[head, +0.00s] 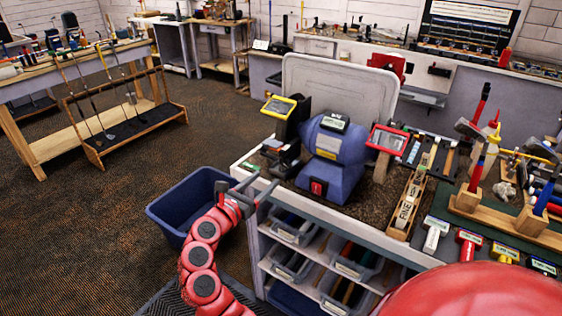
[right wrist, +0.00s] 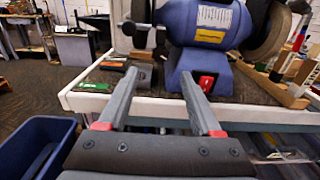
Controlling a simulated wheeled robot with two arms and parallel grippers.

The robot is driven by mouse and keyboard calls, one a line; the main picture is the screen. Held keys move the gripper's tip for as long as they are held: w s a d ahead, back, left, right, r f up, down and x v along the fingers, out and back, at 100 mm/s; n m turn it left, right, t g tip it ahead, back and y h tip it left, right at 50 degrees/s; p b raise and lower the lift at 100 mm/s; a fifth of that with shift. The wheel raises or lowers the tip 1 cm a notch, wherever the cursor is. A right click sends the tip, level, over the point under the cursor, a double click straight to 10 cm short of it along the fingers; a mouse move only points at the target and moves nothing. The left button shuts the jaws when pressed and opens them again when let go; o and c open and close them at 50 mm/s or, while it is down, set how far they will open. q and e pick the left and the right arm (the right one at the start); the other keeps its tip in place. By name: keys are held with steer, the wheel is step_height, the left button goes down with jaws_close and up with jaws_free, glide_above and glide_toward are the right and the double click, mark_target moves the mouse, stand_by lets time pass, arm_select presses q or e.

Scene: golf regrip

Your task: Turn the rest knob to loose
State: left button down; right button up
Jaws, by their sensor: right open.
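The blue bench grinder (head: 330,165) stands on the workbench, with a red switch (head: 318,187) low on its front. A dark tool rest (head: 283,157) sits at its left wheel, under a yellow-framed shield (head: 278,106). In the right wrist view the grinder body (right wrist: 208,22) is ahead, and dark rest parts (right wrist: 139,30) show at its left. My right gripper (head: 258,188) is open and empty at the bench's front-left edge, short of the grinder. Its fingers (right wrist: 158,78) also show in the wrist view. My left gripper is not in view.
A blue bin (head: 172,206) stands on the floor left of the bench. A green-labelled item (right wrist: 92,87) lies near the bench edge (right wrist: 150,108). Hammers and a wooden tray (head: 404,205) crowd the bench to the right.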

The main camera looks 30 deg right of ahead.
mark_target(283, 164)
steer(key=p+x, duration=0.1)
steer(key=x, duration=0.7)
steer(key=shift+d+r+p, duration=0.1)
steer(key=shift+p, duration=0.3)
steer(key=shift+w+d, duration=0.2)
steer(key=shift+d, duration=0.25)
jaws_close()
